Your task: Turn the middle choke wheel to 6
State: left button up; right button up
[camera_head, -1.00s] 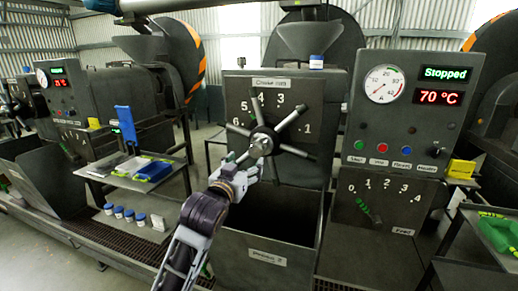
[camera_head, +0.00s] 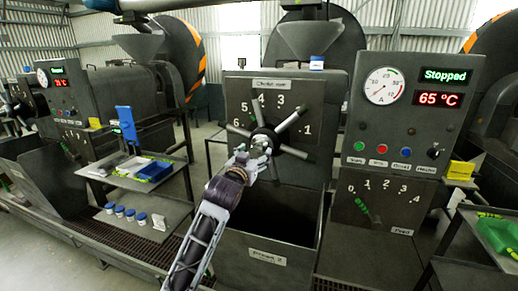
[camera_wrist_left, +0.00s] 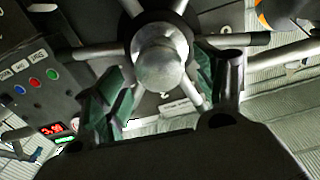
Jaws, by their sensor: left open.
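The middle choke wheel (camera_head: 292,121) is a dark hub with several grey spokes on a plate marked with numbers, above the bin labelled Press 2. One spoke points up, others point left, upper right and lower right. My left gripper (camera_head: 258,150) is at the hub, coming from below and in front. In the left wrist view the round metal hub (camera_wrist_left: 161,65) lies between the two open green-padded fingers (camera_wrist_left: 155,92), with spokes around it. I cannot tell if the fingers touch the hub or spokes. The gripper hides the wheel's lower part. My right gripper is not in view.
A control panel (camera_head: 412,115) right of the wheel reads Stopped and 65 °C. A feed lever (camera_head: 362,207) is below it. A shelf with a blue tray (camera_head: 154,171) stands at left. The open bin (camera_head: 262,262) is below the wheel.

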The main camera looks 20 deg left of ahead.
aim_at(263, 144)
pick_arm(q)
jog(key=shift+w+d+p, duration=0.1)
jog(key=shift+w+p, duration=0.35)
jog(key=shift+w, duration=2.15)
jog(key=c, duration=1.5)
jog(key=shift+o, duration=0.2)
jog(key=shift+n, duration=0.3)
jog(key=shift+r+n+p, duration=0.1)
jog(key=shift+n+p, duration=0.8)
jog(key=shift+n, duration=0.8)
jog(key=shift+n+p, duration=0.5)
jog(key=shift+n, duration=0.5)
